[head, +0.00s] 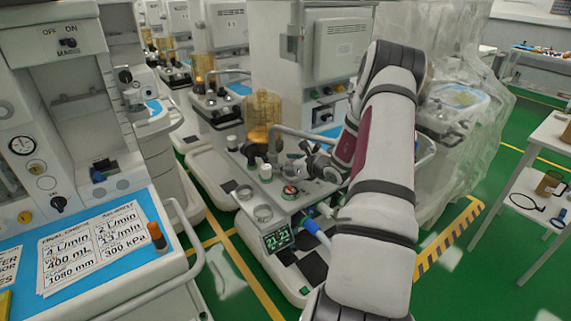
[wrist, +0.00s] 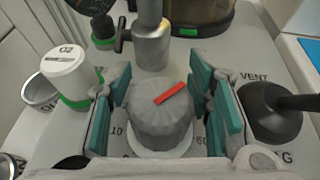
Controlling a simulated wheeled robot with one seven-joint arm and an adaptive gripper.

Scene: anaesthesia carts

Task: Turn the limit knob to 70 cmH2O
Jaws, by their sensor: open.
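The limit knob (wrist: 158,122) is a grey ridged knob with a red pointer bar (wrist: 171,93) on top, in the middle of the wrist view. The bar slants, its upper end to the right. My gripper (wrist: 163,112) is open, with one teal-padded finger on each side of the knob. Gaps show between pads and knob, so it is not clamped. In the head view my gripper (head: 310,164) is over the middle cart's top, and I cannot make out the knob clearly there.
A black VENT/BAG lever (wrist: 275,112) stands close right of the fingers. A white O2 cap (wrist: 70,73) is at left and a metal post (wrist: 151,42) behind. The amber canister (head: 262,116) is on the cart.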

